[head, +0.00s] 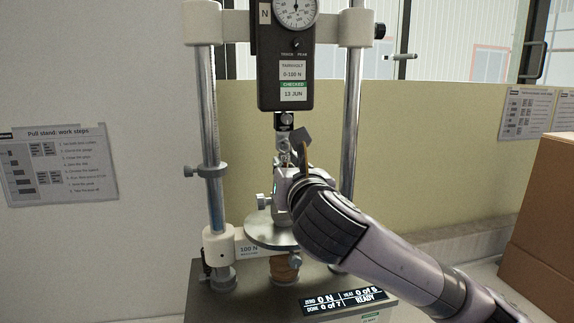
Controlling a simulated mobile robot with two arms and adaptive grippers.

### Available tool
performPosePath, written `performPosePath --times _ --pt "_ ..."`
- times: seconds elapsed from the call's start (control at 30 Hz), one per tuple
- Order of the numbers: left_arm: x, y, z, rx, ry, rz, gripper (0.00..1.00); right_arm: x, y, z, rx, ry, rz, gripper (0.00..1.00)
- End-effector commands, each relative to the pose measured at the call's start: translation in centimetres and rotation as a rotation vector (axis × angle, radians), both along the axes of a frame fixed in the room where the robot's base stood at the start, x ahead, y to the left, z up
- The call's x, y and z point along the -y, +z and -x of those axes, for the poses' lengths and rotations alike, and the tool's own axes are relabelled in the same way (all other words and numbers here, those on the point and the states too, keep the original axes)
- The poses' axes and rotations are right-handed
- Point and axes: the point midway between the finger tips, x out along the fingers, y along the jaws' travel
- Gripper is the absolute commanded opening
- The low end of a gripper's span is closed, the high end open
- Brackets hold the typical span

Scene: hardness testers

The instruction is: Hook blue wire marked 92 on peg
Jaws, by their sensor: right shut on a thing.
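My right gripper (291,165) is at the middle of the pull stand, just below the gauge's hook fitting (284,121). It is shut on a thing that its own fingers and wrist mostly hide. A thin brownish curved strand (305,158) shows beside the fingers; I cannot tell whether it is part of the held thing. No blue wire and no mark 92 can be made out. A small grey fixture with a knob (264,201) stands on the round plate (268,231) below the gripper; I cannot tell which part is the peg. My left gripper is not in view.
The force gauge (286,60) hangs between two steel columns (208,120), (351,130). A lit display (343,300) on the base reads 0 N and READY. A cardboard box (545,205) stands at the right. A work-steps sheet (60,165) is on the left wall.

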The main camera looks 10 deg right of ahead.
Motion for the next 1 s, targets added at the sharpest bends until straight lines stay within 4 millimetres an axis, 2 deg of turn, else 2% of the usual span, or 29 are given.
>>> performPosePath --times 0.33,0.37,0.7,1.0 --pt "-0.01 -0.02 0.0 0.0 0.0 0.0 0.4 -0.01 0.0 0.02 0.001 0.0 0.0 0.0" --pt "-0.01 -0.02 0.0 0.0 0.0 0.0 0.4 -0.01 0.0 0.02 0.001 0.0 0.0 0.17" --pt "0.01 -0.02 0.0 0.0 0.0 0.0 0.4 -0.02 -0.01 0.02 0.001 0.001 0.001 0.39" --pt "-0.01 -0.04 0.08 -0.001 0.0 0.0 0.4 -0.04 -0.03 0.12 0.0 0.001 0.001 0.39"
